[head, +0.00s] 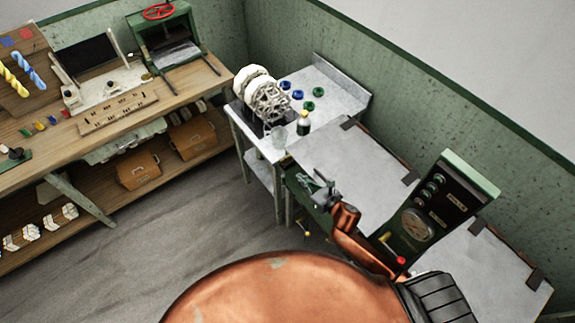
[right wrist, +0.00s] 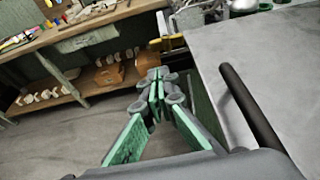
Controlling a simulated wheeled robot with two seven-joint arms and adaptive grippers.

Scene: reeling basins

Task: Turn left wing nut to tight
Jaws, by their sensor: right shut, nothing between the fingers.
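My right gripper (head: 322,188) is at the left edge of the grey-topped basin bench, with its copper-coloured arm coming up from the bottom right. In the right wrist view its fingers (right wrist: 158,82) are closed together, with nothing seen between them. A small yellow part (right wrist: 172,43) shows beyond the fingertips, apart from them as far as I can tell. I cannot make out the left wing nut in either view; it may be too small or hidden behind my gripper. My left gripper is not in view.
The basin bench's grey top (head: 345,165) lies beside my gripper. A control panel with a gauge (head: 418,222) stands at right. A metal side table (head: 335,88) holds white reels, a bottle (head: 303,122) and a glass. A wooden workbench (head: 185,85) runs along the left. The floor between is clear.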

